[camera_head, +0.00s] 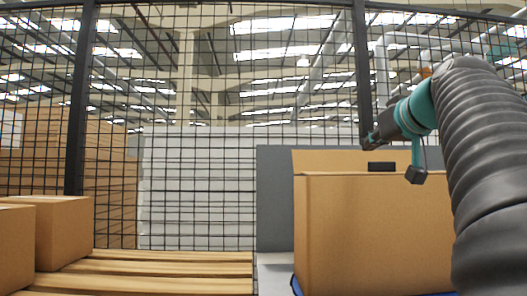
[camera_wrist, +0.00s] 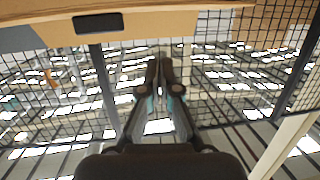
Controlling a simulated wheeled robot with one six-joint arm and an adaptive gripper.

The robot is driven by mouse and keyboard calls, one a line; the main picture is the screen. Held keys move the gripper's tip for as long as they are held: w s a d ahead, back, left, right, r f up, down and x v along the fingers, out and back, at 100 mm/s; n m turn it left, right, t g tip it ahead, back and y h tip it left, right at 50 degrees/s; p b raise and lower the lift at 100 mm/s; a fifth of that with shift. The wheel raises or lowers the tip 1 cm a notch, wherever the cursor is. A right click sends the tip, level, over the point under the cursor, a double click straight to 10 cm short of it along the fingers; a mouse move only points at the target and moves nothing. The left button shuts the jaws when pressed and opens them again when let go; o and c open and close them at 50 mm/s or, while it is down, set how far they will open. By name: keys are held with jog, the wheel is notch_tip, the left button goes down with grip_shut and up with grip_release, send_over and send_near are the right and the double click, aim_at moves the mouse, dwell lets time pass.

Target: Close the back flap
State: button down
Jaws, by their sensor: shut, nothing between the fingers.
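A brown cardboard box (camera_head: 370,235) stands at the right in the head view. Its back flap (camera_head: 330,160) stands up above the far edge, with a dark rectangle (camera_head: 381,166) on it. In the wrist view, a cardboard panel (camera_wrist: 160,27) that carries a dark rectangle (camera_wrist: 98,23) runs across the top. The box's inside is hidden.
A black mesh fence (camera_head: 190,150) stands behind the box. A grey panel (camera_head: 274,200) is at its back left. Wooden slats (camera_head: 160,270) lie to the left, with smaller cartons (camera_head: 64,228) at the far left. Open air surrounds my gripper above the box.

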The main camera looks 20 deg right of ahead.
jog(key=s+d+r+m+h, duration=0.1)
jog(key=s+d+r, duration=0.1)
jog(key=d, duration=0.2)
jog(key=s+d+r+h, duration=0.1)
jog(key=s+d+r, duration=0.1)
jog(key=d, duration=0.1)
jog(key=p, duration=0.2)
send_over(384, 168)
jog(key=s, duration=0.1)
jog(key=shift+s+d+f+t, duration=0.1)
jog(key=shift+s+f+t, duration=0.15)
jog(key=shift+f, duration=0.4)
jog(key=shift+f+b, duration=0.35)
jog(key=shift+f, duration=0.6)
jog(key=shift+w+f+b, duration=0.1)
jog(key=shift+f+b, duration=0.25)
jog(key=shift+f, duration=0.75)
jog(key=shift+w+d+f+b, duration=0.15)
jog(key=shift+w+f+b, duration=0.15)
jog(key=shift+f+b, duration=0.45)
